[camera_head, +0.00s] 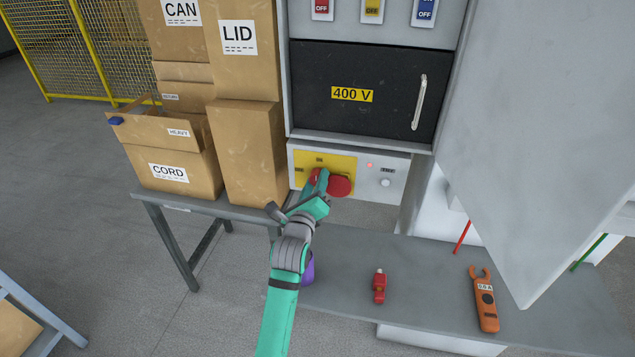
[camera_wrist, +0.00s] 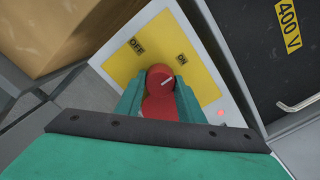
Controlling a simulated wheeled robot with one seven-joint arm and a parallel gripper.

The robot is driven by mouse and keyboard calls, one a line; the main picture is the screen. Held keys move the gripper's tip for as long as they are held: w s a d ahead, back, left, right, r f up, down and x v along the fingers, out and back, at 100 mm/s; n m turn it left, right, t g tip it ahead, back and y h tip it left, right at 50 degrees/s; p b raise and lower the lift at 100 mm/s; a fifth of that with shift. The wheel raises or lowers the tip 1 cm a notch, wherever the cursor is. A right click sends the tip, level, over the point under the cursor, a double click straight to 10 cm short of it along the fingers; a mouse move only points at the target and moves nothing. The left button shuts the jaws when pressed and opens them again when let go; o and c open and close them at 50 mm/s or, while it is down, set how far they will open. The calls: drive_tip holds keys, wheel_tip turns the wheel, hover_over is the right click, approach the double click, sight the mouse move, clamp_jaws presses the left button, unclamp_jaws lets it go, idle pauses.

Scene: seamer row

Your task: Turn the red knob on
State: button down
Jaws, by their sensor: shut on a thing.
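The red knob (camera_head: 338,184) sits on a yellow plate on the grey panel below the 400 V door. In the wrist view the red knob (camera_wrist: 160,76) has a white line that slants up to the right. The OFF label (camera_wrist: 138,46) is up and left of it, the ON label (camera_wrist: 182,58) up and right. My gripper (camera_head: 321,183) reaches the knob from the front. In the wrist view my gripper (camera_wrist: 159,92) has one teal finger on each side of the knob and is shut on it. The fingers hide the knob's sides.
A small red lamp (camera_head: 370,165) glows right of the yellow plate. Cardboard boxes (camera_head: 248,150) stand close on the left. A grey bench (camera_head: 430,265) below bears a red object (camera_head: 379,286) and an orange clamp meter (camera_head: 485,300). A large grey panel (camera_head: 550,130) hangs at the right.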

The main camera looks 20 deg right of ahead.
drive_tip(key=c, duration=1.2)
unclamp_jaws()
drive_tip(key=shift+s+d+f, duration=0.1)
drive_tip(key=shift+d, duration=0.2)
drive_tip(key=v, duration=1.1)
drive_tip(key=shift+a, duration=0.2)
drive_tip(key=shift+d, duration=0.2)
